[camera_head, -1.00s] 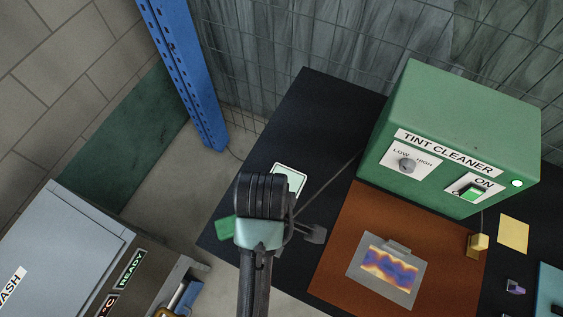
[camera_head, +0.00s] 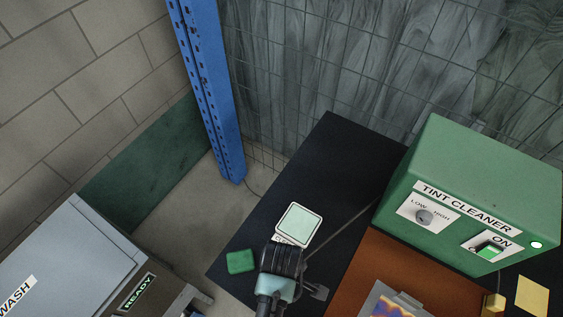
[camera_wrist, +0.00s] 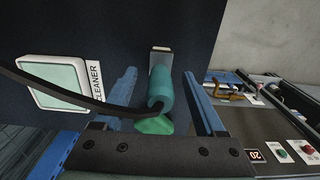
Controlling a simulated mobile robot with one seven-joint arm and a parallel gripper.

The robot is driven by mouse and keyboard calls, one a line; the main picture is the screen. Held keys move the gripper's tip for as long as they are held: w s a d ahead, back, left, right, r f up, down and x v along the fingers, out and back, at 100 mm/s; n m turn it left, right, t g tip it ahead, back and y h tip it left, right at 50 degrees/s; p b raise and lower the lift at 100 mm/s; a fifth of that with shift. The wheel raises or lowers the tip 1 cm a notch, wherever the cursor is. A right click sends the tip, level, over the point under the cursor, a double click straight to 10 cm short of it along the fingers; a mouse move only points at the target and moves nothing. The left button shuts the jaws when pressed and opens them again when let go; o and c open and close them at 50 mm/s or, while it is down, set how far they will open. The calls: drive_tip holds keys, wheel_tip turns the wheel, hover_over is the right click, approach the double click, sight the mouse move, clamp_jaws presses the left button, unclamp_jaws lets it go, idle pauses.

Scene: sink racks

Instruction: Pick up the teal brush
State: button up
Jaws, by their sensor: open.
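The teal brush (camera_wrist: 161,86) lies on the black mat in the wrist view, with a teal handle and a pale grey end at the top. My gripper (camera_wrist: 159,74) is open, with one blue finger on each side of the brush. I cannot tell whether either finger touches it. In the head view my dark wrist hides the handle. A grey piece (camera_head: 319,291) beside the wrist looks like the brush's end.
A green block (camera_head: 240,262) lies left of my wrist. A pale square pad (camera_head: 299,223) lies just above it. The green tint cleaner box (camera_head: 470,195) stands at right. A dark cable (camera_wrist: 60,96) crosses the wrist view. A blue post (camera_head: 212,100) stands behind.

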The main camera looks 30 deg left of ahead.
drive_tip(key=shift+f, duration=0.45)
clamp_jaws()
